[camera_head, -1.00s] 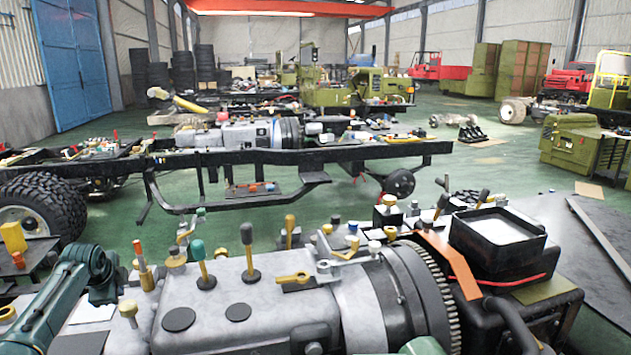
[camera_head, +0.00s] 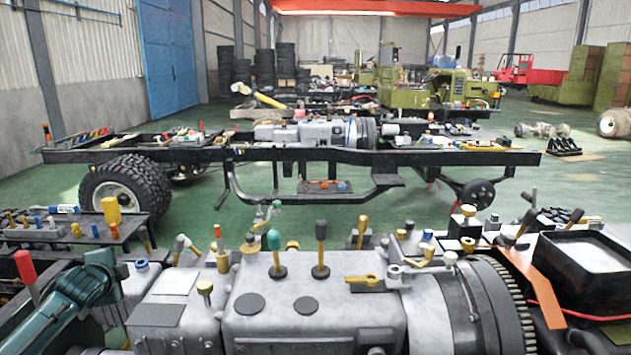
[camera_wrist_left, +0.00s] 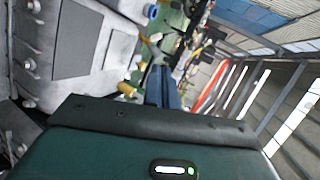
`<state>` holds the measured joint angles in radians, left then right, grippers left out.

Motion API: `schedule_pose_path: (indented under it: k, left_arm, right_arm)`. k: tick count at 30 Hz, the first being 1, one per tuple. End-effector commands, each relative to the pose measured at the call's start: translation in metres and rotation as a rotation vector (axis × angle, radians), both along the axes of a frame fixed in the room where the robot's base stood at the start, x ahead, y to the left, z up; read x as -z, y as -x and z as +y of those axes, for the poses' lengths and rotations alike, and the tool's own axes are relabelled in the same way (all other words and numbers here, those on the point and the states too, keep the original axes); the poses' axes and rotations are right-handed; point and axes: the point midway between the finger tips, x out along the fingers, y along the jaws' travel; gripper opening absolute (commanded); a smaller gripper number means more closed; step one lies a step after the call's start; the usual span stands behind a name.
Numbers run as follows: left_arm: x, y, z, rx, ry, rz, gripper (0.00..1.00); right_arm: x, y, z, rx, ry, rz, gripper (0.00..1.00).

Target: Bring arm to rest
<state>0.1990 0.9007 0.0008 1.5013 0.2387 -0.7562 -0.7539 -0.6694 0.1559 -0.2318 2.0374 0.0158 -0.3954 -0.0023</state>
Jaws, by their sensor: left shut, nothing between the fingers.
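My left arm (camera_head: 75,300), dark green, comes in at the lower left of the head view, beside the grey gearbox housing (camera_head: 300,325). Its gripper is hard to make out there. In the left wrist view the dark green wrist housing (camera_wrist_left: 120,150) fills the bottom. The narrow fingers of my left gripper (camera_wrist_left: 161,78) stick out beyond its edge, together and empty. The grey gearbox casing also shows close by on the left of that view (camera_wrist_left: 95,40). My right gripper is in neither view.
A black tool stand (camera_head: 60,235) is at the left. A second chassis frame (camera_head: 330,157) crosses behind, with green floor between.

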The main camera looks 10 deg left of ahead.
Motion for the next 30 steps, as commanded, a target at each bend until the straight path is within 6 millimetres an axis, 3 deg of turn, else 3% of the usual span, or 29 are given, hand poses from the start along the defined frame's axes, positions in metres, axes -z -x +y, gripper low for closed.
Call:
schedule_pose_path:
  k: [10,12,17,20,24,27,30]
  left_arm:
    - [-0.064,-0.03,-0.023,0.014,0.399,-0.563,0.0]
    - [-0.018,-0.024,-0.054,0.03,0.448,-0.495,0.0]
    - [0.057,-0.002,-0.12,0.065,0.562,-0.391,0.0]
    - [0.104,0.023,-0.167,0.08,0.649,-0.32,0.0]
    - [0.163,0.073,-0.243,0.088,0.797,-0.219,0.0]
    - [0.194,0.116,-0.299,0.079,0.914,-0.154,0.0]
    - [0.213,0.161,-0.351,0.054,1.034,-0.097,0.0]
  right_arm:
    - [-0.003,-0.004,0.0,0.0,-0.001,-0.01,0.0]
    - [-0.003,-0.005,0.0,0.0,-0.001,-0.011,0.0]
    - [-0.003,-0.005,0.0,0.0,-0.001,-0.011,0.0]
    - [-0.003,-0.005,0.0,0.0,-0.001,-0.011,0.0]
    - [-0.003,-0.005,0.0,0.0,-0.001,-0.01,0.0]
    - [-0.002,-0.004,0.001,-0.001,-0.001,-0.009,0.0]
    - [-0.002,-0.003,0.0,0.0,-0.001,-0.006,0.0]
